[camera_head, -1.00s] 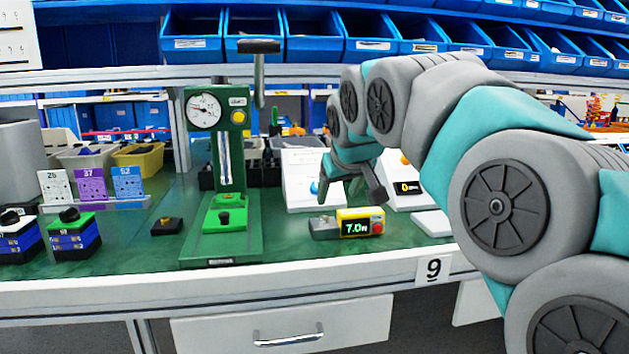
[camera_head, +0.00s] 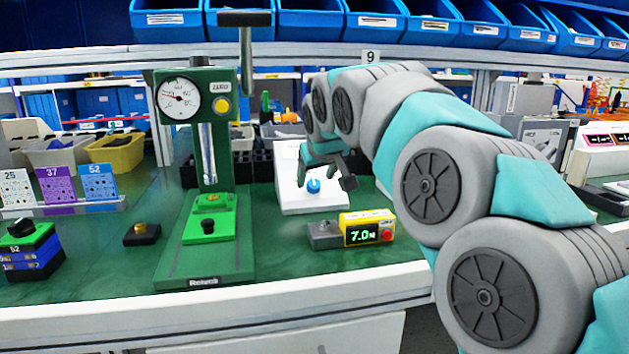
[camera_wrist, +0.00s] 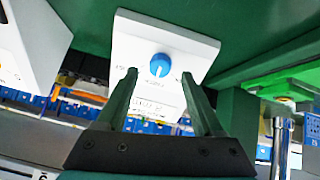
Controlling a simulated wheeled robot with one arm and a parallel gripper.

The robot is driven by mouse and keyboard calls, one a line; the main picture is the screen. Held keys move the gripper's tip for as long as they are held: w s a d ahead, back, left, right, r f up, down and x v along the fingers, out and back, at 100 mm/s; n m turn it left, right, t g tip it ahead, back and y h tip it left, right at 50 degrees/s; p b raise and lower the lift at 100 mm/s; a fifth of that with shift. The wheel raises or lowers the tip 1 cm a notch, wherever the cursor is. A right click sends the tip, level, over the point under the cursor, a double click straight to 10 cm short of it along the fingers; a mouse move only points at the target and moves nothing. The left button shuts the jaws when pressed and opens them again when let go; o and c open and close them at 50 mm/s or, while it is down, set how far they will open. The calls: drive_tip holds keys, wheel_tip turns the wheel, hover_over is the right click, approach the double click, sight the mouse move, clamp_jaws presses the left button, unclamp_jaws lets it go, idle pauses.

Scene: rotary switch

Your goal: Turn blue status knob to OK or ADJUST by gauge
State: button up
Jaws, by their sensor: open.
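The blue status knob (camera_head: 314,186) sits on a white sloped panel (camera_head: 297,206) at mid-bench. The wrist view also shows the knob (camera_wrist: 160,65), with a small white mark on it and labels too blurred to read. My gripper (camera_head: 325,178) is at the panel, close to the knob. In the wrist view my gripper (camera_wrist: 158,75) is open, with the knob showing between and just beyond its fingertips. No contact can be made out. The round gauge (camera_head: 179,98) is on the green press (camera_head: 225,245); its needle points to the upper left.
A yellow display box (camera_head: 368,228) reading 7.0 stands in front of the panel. A small black button box (camera_head: 142,234) lies left of the press. Stacked blocks (camera_head: 30,250) and number cards stand at far left. Blue bins (camera_head: 310,22) line the shelf above.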

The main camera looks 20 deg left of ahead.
sight(313, 185)
drive_tip(key=shift+x, duration=1.4)
drive_tip(key=shift+s, duration=0.1)
drive_tip(key=shift+c, duration=0.4)
clamp_jaws()
